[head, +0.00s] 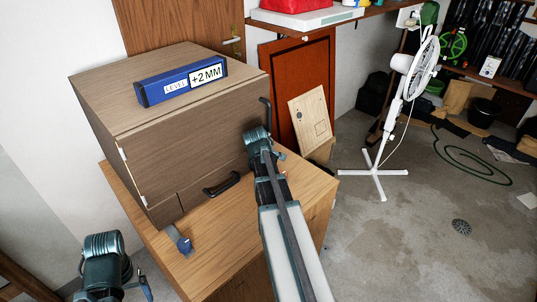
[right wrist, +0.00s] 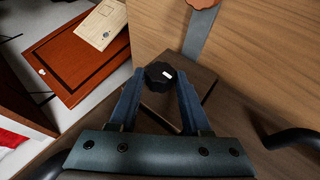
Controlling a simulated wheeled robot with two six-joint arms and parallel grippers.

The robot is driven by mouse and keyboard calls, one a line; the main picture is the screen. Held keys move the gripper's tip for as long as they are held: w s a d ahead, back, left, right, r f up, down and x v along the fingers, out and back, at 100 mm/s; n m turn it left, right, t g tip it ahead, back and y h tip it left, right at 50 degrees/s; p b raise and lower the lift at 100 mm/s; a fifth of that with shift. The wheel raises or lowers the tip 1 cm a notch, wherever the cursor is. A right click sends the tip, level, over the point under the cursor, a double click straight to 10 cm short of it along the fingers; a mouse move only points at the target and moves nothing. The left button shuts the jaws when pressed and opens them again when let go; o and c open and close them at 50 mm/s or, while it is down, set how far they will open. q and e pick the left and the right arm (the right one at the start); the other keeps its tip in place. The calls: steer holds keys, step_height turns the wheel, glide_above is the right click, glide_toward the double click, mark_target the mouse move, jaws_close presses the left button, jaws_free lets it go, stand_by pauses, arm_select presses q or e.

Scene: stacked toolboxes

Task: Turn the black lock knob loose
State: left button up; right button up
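The black lock knob (right wrist: 160,76) is a dark lobed knob with a small white mark, on a brown square block in the right wrist view. My right gripper (right wrist: 159,72) has its two blue fingers on either side of the knob, with the tips close to its edges. Whether they press on it I cannot tell. In the head view my right gripper (head: 257,135) is at the right side of the upper wooden box (head: 180,150), and it hides the knob. My left gripper (head: 105,268) is at the bottom left, only partly seen, with its fingers unclear.
A white fan (head: 410,80) stands on the floor to the right.

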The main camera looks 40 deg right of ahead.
steer(key=o, duration=0.5)
steer(key=p+v, duration=0.5)
steer(key=v, duration=0.2)
stand_by(0.3)
steer(key=shift+f, duration=0.15)
steer(key=b+x, duration=0.5)
steer(key=x, duration=0.2)
steer(key=shift+a, duration=0.1)
stand_by(0.4)
